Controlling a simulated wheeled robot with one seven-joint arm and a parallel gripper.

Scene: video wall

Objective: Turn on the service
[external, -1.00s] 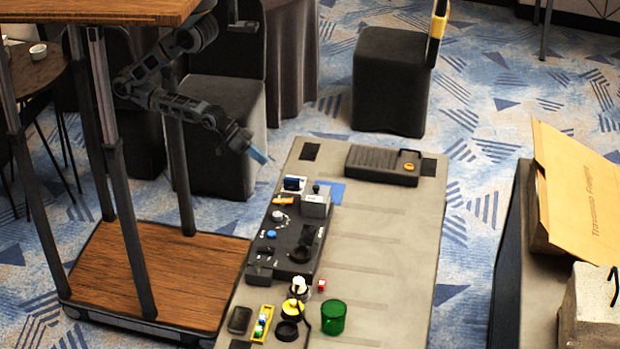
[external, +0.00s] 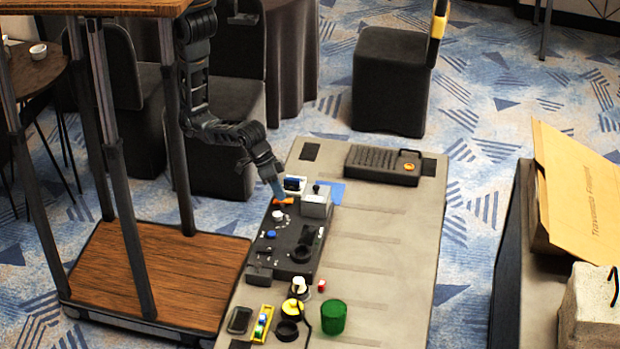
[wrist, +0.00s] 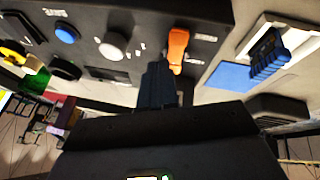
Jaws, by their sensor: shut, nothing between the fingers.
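A dark control panel (external: 288,240) lies on the grey table. In the wrist view the panel (wrist: 140,18) carries a blue button (wrist: 66,32), a white knob (wrist: 113,45) and an orange switch handle (wrist: 178,48). The blue button (external: 270,234) and orange handle (external: 283,201) also show in the external view. My gripper (external: 278,196) is shut and empty, pointing down at the panel's far end by the orange handle. In the wrist view its fingers (wrist: 158,80) are together just left of the handle's lower end. I cannot tell whether they touch it. Labels are too small to read.
A blue-and-white device (external: 294,184) and a grey box (external: 316,204) stand close to the gripper. A green cup (external: 333,317) and small items crowd the near end. A black keypad-like case (external: 383,164) lies at the far end. The table's right side is clear.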

